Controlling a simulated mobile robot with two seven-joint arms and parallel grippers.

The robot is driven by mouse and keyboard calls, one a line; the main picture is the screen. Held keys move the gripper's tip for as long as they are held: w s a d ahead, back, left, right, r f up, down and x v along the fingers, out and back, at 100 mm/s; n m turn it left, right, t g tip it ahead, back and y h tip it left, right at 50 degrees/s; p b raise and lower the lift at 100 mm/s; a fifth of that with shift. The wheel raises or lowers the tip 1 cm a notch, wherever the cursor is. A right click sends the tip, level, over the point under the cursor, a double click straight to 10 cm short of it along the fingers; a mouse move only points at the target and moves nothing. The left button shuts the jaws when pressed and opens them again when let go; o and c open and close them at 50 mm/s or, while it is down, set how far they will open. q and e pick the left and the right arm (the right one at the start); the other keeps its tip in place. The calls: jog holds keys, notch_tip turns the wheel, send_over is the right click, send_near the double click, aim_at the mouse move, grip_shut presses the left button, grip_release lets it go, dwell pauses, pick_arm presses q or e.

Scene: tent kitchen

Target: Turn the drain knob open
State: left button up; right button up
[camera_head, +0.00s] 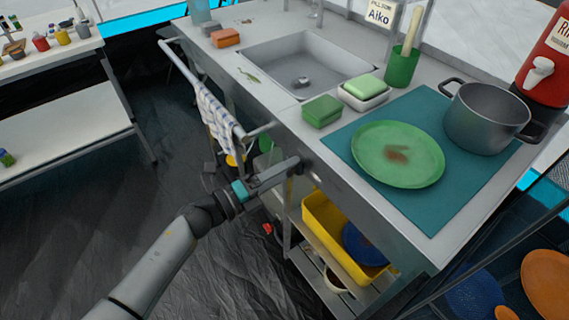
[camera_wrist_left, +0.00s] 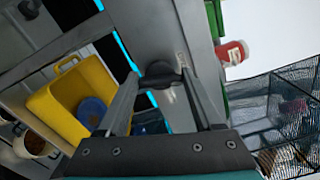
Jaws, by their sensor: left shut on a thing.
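The dark, round drain knob (camera_wrist_left: 160,75) sits on the front panel of the grey sink counter (camera_head: 360,195). In the left wrist view the knob is between the tips of my two fingers. My left gripper (camera_head: 296,166) reaches in from the left to the counter front, below the green sponge, and is shut on the knob; it also shows in the left wrist view (camera_wrist_left: 160,82). In the head view the fingers mostly hide the knob, and its turn angle is hard to tell. The sink basin (camera_head: 270,52) has a drain at its bottom. My right gripper is not in view.
A towel (camera_head: 217,118) hangs on a rail (camera_head: 190,75) left of my gripper. A yellow bin (camera_head: 318,225) stands on the shelf below. A green plate (camera_head: 372,140), a pot (camera_head: 483,125) and sponges are on the counter. Dark floor is open at left.

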pick_arm(q)
jog(key=shift+f+n+p, duration=0.1)
jog(key=shift+n+p, duration=0.75)
jog(key=shift+n, duration=0.95)
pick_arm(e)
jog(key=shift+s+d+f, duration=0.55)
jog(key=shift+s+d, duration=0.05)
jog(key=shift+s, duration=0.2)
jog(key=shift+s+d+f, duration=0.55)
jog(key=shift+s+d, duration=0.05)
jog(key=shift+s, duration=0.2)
pick_arm(q)
jog(key=o, duration=1.4)
jog(key=shift+c, duration=0.2)
jog(key=shift+a, duration=0.1)
jog(key=p+v, duration=0.2)
jog(key=v, duration=1.3)
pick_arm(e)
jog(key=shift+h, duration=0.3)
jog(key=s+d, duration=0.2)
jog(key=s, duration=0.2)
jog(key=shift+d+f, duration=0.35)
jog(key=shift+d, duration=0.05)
